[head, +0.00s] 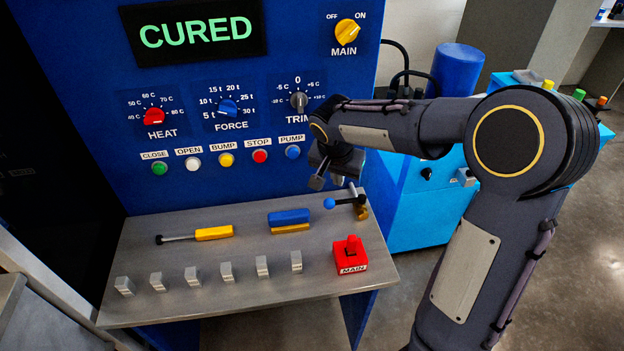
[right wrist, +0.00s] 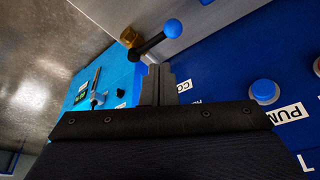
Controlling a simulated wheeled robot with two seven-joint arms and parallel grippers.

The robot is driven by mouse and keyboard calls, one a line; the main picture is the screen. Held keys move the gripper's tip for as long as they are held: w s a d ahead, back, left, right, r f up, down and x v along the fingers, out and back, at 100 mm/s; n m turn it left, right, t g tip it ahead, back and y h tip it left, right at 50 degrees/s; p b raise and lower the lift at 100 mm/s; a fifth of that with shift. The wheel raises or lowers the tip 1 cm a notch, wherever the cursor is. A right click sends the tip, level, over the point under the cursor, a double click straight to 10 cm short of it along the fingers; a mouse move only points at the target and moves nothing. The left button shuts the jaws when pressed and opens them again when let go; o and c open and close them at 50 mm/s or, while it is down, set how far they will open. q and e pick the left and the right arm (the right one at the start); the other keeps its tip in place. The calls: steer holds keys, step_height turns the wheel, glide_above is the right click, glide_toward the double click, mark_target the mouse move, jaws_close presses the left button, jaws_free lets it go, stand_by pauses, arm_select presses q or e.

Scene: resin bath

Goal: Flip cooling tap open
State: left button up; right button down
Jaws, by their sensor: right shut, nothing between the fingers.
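The cooling tap has a brass body (head: 361,210) at the right back edge of the grey shelf. Its dark lever points left in the head view and ends in a blue ball (head: 329,203). The right wrist view also shows the blue ball (right wrist: 173,28) and the brass body (right wrist: 131,37) beyond my fingertips. My right gripper (head: 329,182) is shut and empty, just above the lever and close to the panel. Whether a fingertip touches the lever I cannot tell. A label by the tap is partly hidden by the fingers. My left gripper is not in view.
The blue panel with knobs and a button row (head: 226,160) rises behind the shelf. On the grey shelf (head: 245,255) are a yellow-handled tool (head: 213,233), a blue and yellow block (head: 288,218), several grey blocks and a red MAIN switch (head: 350,255). A light-blue cabinet (head: 415,210) stands right.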

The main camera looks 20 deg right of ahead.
mark_target(344, 202)
steer(key=shift+w+a+f, duration=0.15)
steer(key=shift+w+a, duration=0.05)
steer(key=shift+w, duration=0.45)
steer(key=shift+w+a+f, duration=0.15)
steer(key=shift+w+a, duration=0.05)
steer(key=shift+w, duration=0.4)
steer(key=p+x, duration=0.1)
steer(key=x, duration=0.9)
steer(key=shift+d, duration=0.2)
